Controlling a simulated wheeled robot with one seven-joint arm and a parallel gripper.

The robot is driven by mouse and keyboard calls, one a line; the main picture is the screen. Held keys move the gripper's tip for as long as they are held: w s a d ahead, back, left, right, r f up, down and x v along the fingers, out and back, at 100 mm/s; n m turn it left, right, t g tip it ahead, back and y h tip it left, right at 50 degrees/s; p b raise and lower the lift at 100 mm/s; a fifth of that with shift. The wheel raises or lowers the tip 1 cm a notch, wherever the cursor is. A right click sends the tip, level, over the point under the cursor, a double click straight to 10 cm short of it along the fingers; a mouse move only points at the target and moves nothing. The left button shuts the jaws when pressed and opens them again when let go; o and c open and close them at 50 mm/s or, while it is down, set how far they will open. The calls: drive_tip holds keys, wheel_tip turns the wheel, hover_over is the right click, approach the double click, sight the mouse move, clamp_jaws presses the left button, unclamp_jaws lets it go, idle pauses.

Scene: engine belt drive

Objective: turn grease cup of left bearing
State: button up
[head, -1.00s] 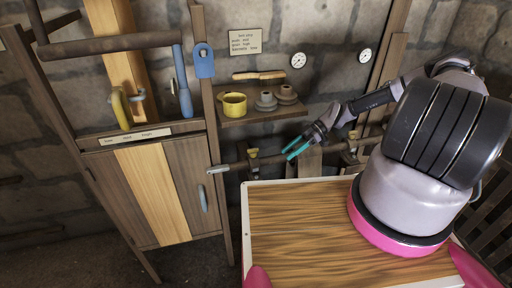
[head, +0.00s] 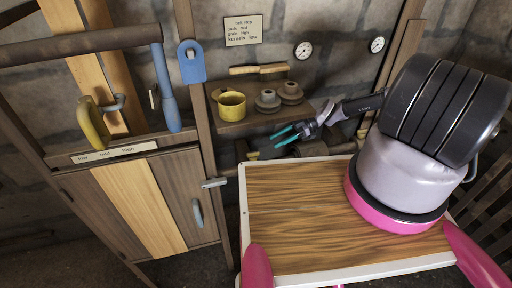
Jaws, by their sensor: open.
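My gripper (head: 284,136), with teal fingertips, is open and empty. It points left, in front of the wall below the small shelf. The left bearing shows as a small brass-coloured piece (head: 252,155) on the dark shaft, just above the back edge of my wooden top and a little left of and below my fingertips. The grease cup cannot be made out clearly from the bearing. My gripper looks apart from it, though the depth between them is hard to tell. The lower part of the bearing and much of the shaft are hidden behind my top.
A shelf (head: 238,122) above holds a yellow cup (head: 231,105), two grey stepped pieces (head: 268,101) and a wooden-handled brush (head: 258,69). A cabinet (head: 160,200) with a blue lever (head: 168,88) and yellow handle (head: 93,123) stands left. Two gauges (head: 303,50) hang on the wall.

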sight(254, 152)
drive_tip(key=x, duration=0.9)
drive_tip(key=shift+s+a+f, duration=0.1)
drive_tip(key=shift+a, duration=0.3)
clamp_jaws()
